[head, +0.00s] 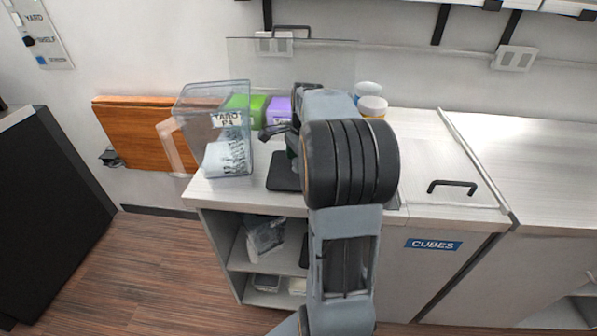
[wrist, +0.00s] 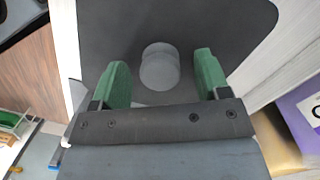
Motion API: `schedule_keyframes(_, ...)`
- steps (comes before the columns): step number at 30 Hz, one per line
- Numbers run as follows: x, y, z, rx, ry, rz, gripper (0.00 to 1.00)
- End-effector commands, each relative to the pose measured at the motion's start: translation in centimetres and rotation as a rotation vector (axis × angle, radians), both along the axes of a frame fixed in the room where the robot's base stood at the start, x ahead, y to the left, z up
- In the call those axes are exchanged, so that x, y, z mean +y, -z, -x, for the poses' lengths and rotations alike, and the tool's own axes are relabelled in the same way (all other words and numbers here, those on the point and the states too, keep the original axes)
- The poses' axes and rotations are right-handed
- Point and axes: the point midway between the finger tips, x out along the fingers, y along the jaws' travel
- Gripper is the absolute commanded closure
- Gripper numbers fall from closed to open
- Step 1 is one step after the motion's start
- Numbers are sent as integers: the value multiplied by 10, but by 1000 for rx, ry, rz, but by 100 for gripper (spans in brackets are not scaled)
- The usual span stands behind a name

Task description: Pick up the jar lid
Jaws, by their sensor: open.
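In the wrist view a small round grey piece (wrist: 160,67), which looks like the jar lid, rests on a dark flat board (wrist: 105,30). My gripper (wrist: 162,70) is open, with one green finger on each side of the grey piece and a visible gap on both sides. How high the fingertips are above the board is hard to tell. In the head view the dark board (head: 283,178) lies on the counter. My arm hides the lid and most of my gripper there; only a bit of it shows left of the arm.
A clear pitcher (head: 213,130) with a taro label stands left of my arm. Behind are a green box (head: 243,108) and a purple box (head: 279,109). A clear panel (head: 310,60) stands at the back.

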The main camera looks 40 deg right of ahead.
Motion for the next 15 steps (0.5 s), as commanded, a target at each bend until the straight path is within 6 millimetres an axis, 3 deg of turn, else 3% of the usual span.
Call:
schedule_keyframes(10, 1, 5, 0, 0, 0, 0, 32)
schedule_keyframes(15, 1, 5, 0, 0, 0, 0, 48)
